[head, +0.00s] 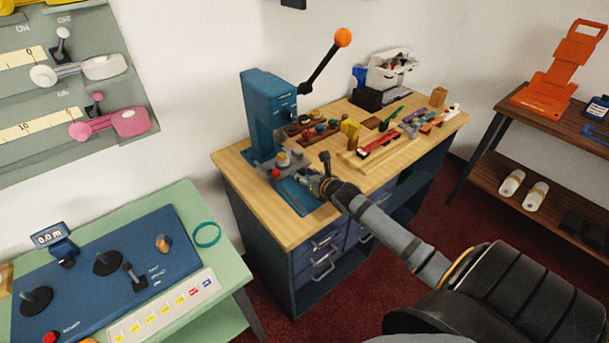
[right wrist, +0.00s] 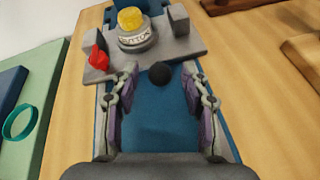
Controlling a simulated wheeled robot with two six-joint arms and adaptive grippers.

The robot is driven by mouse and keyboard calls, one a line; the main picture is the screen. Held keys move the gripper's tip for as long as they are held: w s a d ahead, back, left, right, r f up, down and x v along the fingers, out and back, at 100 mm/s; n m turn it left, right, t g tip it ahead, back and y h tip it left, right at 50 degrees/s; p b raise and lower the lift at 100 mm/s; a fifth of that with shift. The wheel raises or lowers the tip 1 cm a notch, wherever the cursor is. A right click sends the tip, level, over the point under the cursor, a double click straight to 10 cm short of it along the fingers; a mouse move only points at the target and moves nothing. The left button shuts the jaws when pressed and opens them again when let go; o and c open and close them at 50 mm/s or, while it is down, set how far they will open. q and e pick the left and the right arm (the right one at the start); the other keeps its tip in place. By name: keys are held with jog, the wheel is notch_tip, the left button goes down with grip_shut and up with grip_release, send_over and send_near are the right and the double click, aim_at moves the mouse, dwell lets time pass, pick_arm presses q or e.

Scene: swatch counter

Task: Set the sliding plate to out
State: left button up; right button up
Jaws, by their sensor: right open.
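The sliding plate (head: 268,170) is a grey slab on the blue base of the lever press (head: 268,105). In the right wrist view the plate (right wrist: 185,46) lies across the far part of the blue base (right wrist: 158,125), whose nearer part is bare. A black round knob (right wrist: 161,75) is at the plate's near edge. My right gripper (head: 303,181) is over the base, pointing at the plate. In the right wrist view its open fingers (right wrist: 160,88) are on either side of the knob, with gaps on both sides. My left gripper is out of view.
A yellow-topped round part (right wrist: 131,18) and a red knob (right wrist: 97,58) are on the plate. The press lever with its orange ball (head: 342,38) rises above. Small items and a wooden rack (head: 385,150) lie to the right on the wooden bench. A green control table (head: 180,200) stands left.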

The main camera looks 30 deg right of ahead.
grip_shut()
dwell(0.3)
